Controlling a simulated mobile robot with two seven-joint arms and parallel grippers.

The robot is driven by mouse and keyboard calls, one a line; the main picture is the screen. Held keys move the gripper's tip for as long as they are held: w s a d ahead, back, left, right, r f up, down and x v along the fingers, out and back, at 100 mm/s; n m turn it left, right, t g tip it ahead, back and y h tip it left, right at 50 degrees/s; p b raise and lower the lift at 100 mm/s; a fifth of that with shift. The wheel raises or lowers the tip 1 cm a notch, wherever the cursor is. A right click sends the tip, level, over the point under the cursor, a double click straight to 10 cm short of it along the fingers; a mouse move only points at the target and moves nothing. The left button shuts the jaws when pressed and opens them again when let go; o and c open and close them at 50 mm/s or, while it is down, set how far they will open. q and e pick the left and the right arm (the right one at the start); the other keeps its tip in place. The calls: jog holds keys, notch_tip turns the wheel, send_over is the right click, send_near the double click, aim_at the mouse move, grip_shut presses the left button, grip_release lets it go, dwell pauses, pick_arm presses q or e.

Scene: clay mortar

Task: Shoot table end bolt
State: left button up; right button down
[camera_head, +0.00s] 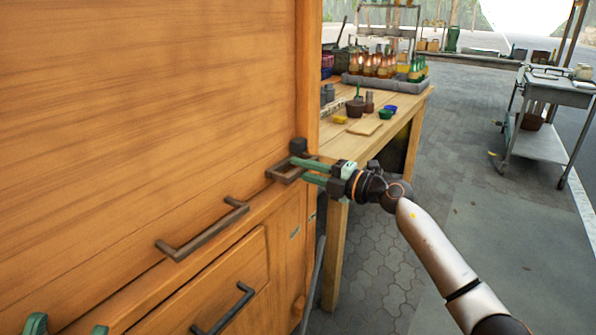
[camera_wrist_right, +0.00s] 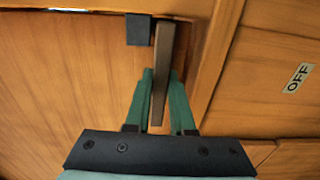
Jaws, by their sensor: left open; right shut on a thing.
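The bolt shows as a brown bar-shaped handle (camera_head: 283,173) beside a dark block (camera_head: 298,146), near the right edge of the wooden cabinet front. My right gripper (camera_head: 305,170) reaches it from the right, its green fingers shut on the handle. In the right wrist view, the brown bar (camera_wrist_right: 163,70) runs between the two green fingers (camera_wrist_right: 162,100), with the dark block (camera_wrist_right: 138,30) beside its far end. My left gripper (camera_head: 68,328) shows only as two parted green fingertips at the bottom left, open and empty. The bolt's inner end is hidden.
A long brown handle (camera_head: 203,230) and a dark drawer handle (camera_head: 223,310) stick out from the cabinet front. A wooden table (camera_head: 415,106) with bottles and small pots stands behind. An OFF label (camera_wrist_right: 298,78) shows in the wrist view.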

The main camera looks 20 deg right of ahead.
jog(key=shift+w+d, duration=0.1)
jog(key=shift+d, duration=0.15)
jog(key=c, duration=1)
grip_release()
jog(key=shift+c, duration=0.2)
pick_arm(q)
jog(key=shift+w, duration=0.1)
pick_arm(e)
jog(key=shift+o, duration=1.4)
pick_arm(q)
jog(key=shift+w+a+n+y+p, duration=0.2)
jog(key=shift+w+n+y+p, duration=0.5)
jog(key=shift+y+p, duration=0.3)
pick_arm(e)
jog(key=v, duration=1.2)
jog(key=shift+s, duration=0.2)
jog(key=shift+d, duration=0.15)
